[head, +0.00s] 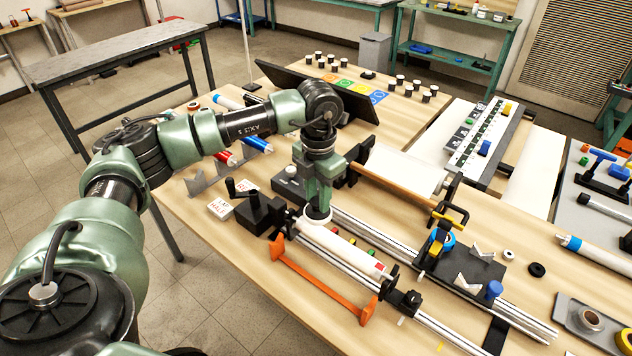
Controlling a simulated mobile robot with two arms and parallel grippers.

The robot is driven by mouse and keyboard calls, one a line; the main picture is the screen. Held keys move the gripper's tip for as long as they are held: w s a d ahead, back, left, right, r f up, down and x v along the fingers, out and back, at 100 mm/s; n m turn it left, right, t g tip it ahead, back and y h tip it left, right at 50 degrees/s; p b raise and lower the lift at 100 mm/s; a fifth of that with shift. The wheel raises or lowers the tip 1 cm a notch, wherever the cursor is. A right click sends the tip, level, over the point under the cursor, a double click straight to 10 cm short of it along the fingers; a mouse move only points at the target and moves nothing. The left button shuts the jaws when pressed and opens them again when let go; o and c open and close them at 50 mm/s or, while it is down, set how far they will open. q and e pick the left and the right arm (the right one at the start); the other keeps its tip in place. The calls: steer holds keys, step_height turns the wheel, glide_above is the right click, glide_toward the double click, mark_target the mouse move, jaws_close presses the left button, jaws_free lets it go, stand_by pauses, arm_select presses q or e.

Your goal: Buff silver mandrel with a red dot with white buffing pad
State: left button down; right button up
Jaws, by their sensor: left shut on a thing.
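The silver mandrel (345,249) lies across the rail fixture, a pale cylinder with a red mark near its right end. My left gripper (318,203) points down at the mandrel's left end and is shut on the white buffing pad (317,218). The pad is a round white piece under the fingers, and it appears to touch the top of the mandrel; the exact contact is hidden. My right gripper is out of view.
An orange handled bar (322,283) runs in front of the mandrel. A black crank box (262,213) stands at its left end, and a black holder (403,303) at its right.

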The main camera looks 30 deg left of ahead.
mark_target(317, 197)
arm_select(q)
steer(key=shift+w+a+r+n, duration=0.25)
steer(key=shift+a+n, duration=0.2)
steer(key=shift+n, duration=0.45)
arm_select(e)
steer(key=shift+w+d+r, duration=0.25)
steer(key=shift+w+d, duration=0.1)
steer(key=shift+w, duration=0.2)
arm_select(q)
steer(key=shift+f, duration=0.15)
step_height(317, 197, down, 4)
steer(key=b, duration=0.3)
steer(key=shift+f+b, duration=0.35)
steer(key=shift+b, duration=0.1)
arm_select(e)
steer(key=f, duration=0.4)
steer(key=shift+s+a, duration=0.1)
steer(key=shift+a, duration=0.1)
arm_select(q)
steer(key=shift+f+b, duration=0.45)
steer(key=shift+f, duration=0.1)
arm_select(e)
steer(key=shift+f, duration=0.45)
